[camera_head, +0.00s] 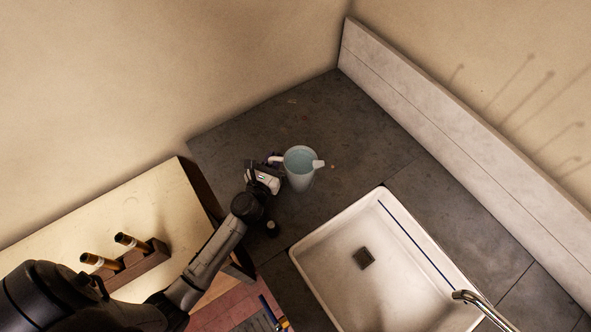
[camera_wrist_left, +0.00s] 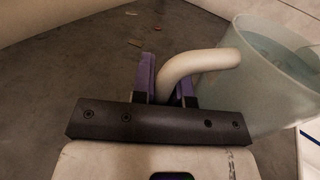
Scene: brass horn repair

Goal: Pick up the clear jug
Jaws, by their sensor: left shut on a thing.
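The clear jug (camera_head: 299,171) stands upright on the dark stone counter, to the left of the sink. Its white handle (camera_head: 275,160) points left, towards my left gripper (camera_head: 272,163). In the left wrist view the jug (camera_wrist_left: 270,80) is at the right, with its pale curved handle (camera_wrist_left: 205,60) reaching between the purple fingers. My left gripper (camera_wrist_left: 168,88) is shut on the jug's handle. The lower end of the handle is hidden behind the gripper's dark bar. Whether the jug's base touches the counter is hard to tell. My right gripper is in neither view.
A white sink (camera_head: 330,250) with a chrome faucet (camera_head: 470,297) lies to the right of the jug. A wooden bench (camera_head: 60,215) with a dark block (camera_head: 135,268) holding brass-tipped pieces is at the left. The dark counter (camera_head: 350,125) behind the jug is mostly free, up to a pale backsplash (camera_head: 440,130).

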